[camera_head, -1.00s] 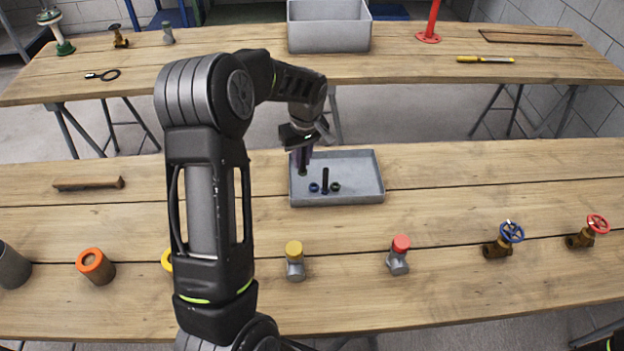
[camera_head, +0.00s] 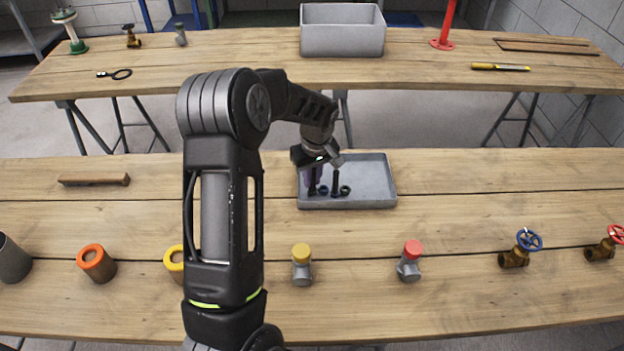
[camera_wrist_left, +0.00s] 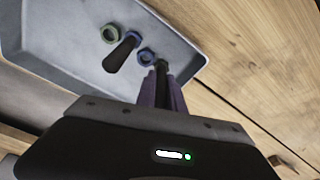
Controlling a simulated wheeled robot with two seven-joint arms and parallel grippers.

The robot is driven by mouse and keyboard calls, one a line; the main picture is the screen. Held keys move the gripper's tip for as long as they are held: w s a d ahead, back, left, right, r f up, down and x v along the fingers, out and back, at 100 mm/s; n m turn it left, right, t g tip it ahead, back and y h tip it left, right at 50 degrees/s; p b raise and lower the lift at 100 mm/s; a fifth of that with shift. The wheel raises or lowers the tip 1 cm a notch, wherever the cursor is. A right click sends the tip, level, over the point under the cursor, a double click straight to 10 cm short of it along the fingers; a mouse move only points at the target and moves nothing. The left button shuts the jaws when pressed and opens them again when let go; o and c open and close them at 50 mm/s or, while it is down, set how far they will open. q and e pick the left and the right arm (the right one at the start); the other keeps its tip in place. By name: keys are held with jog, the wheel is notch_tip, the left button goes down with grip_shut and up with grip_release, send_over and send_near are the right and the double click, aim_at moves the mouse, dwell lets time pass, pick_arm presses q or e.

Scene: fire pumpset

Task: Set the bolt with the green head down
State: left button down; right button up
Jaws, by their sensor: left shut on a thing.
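My left gripper (camera_head: 314,174) points down into the left part of a grey tray (camera_head: 380,206) on the near table. Its purple fingers are shut on a dark bolt (camera_head: 312,190), whose lower end is low, close to the tray floor; I cannot tell if it touches. In the left wrist view the gripper (camera_wrist_left: 163,92) holds the bolt, and a dark green end (camera_wrist_left: 161,66) shows beyond the fingertips. A second, black bolt (camera_head: 336,182) stands upright in the tray. My right gripper is not in view.
A blue nut (camera_head: 323,190) and a green nut (camera_head: 345,190) lie beside the standing bolt. The tray's right side is clear. Pipe fittings and valves line the table front, including a yellow-capped one (camera_head: 301,264) and a red-capped one (camera_head: 410,260).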

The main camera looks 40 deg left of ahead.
pick_arm(q)
jog(key=c, duration=1.4)
grip_release()
jog(key=shift+f, duration=0.1)
jog(key=shift+c, duration=0.2)
jog(key=shift+r+p, duration=0.3)
jog(key=shift+r, duration=0.25)
notch_tip(320, 180, up, 11)
jog(key=d+p, duration=0.1)
jog(key=p, duration=0.5)
jog(key=shift+s+d, duration=0.3)
jog(key=shift+s, duration=0.15)
